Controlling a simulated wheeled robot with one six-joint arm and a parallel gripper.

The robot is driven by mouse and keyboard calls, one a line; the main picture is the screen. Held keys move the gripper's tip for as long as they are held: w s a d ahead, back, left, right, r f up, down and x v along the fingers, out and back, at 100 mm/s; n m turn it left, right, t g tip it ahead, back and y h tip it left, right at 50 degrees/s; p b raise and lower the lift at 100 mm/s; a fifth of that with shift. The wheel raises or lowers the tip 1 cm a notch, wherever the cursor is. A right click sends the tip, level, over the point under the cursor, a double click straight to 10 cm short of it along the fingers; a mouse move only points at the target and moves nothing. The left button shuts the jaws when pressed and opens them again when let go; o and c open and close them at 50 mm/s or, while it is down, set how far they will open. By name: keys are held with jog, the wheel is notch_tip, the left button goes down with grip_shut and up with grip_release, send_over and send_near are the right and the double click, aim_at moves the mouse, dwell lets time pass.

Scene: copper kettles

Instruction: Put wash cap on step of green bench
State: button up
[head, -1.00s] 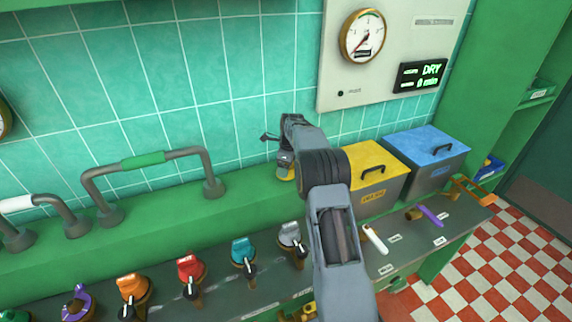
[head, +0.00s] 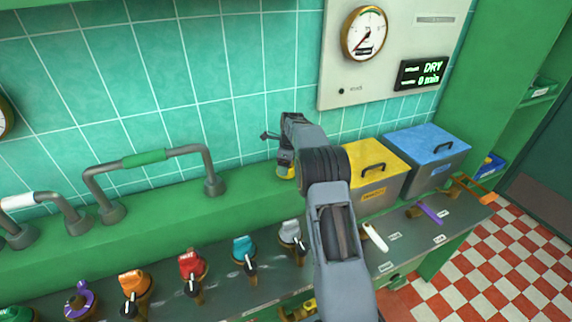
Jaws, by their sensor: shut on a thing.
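My gripper (head: 286,160) is over the back of the bench, mostly hidden behind my own arm. It is shut on a small yellow thing, apparently the wash cap (head: 285,173), of which only a low part shows under the gripper. The cap is at the green step (head: 250,200), the raised ledge along the tiled wall; I cannot tell whether it touches the step. The bench's dark lower top (head: 217,268) lies in front of the step.
A yellow-lidded bin (head: 376,190) and a blue-lidded bin (head: 428,165) stand right of the gripper. A grey pipe handle with a green grip (head: 143,159) rises from the step at left. Several coloured valve knobs line the lower top. The step between pipe and gripper is clear.

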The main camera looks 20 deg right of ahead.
jog(key=shift+f, duration=0.4)
jog(key=o, duration=0.8)
jog(key=r, duration=0.4)
jog(key=d+r, duration=0.1)
jog(key=r, duration=0.4)
jog(key=s+r, duration=0.1)
jog(key=r, duration=0.3)
jog(key=shift+d+r+b, duration=0.15)
jog(key=shift+r+b, duration=0.2)
jog(key=shift+b, duration=0.05)
